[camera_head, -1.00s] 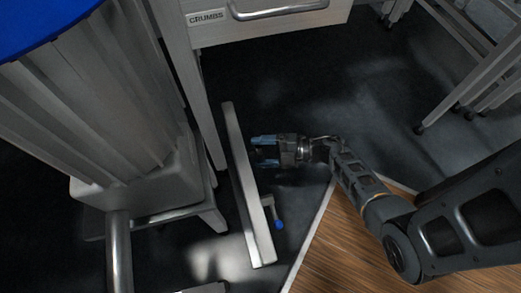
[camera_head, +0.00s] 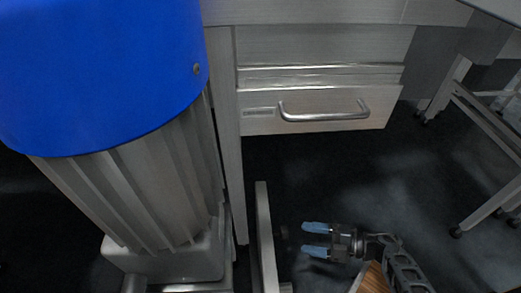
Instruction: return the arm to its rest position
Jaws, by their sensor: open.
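My gripper (camera_head: 316,240) is at the lower middle of the head view, with its two blue fingers pointing left. The fingers are apart with nothing between them. My arm (camera_head: 402,268) runs from it down to the right and leaves the picture at the bottom edge. The gripper is over the dark floor, in front of and below the drawer, and just right of an upright grey bar (camera_head: 265,240).
A drawer (camera_head: 340,108) with a curved metal handle (camera_head: 322,112) stands out from a grey bench. A large blue-topped ribbed column (camera_head: 150,190) fills the left. A wheeled metal frame (camera_head: 485,140) stands at the right. The dark floor (camera_head: 400,170) between is clear.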

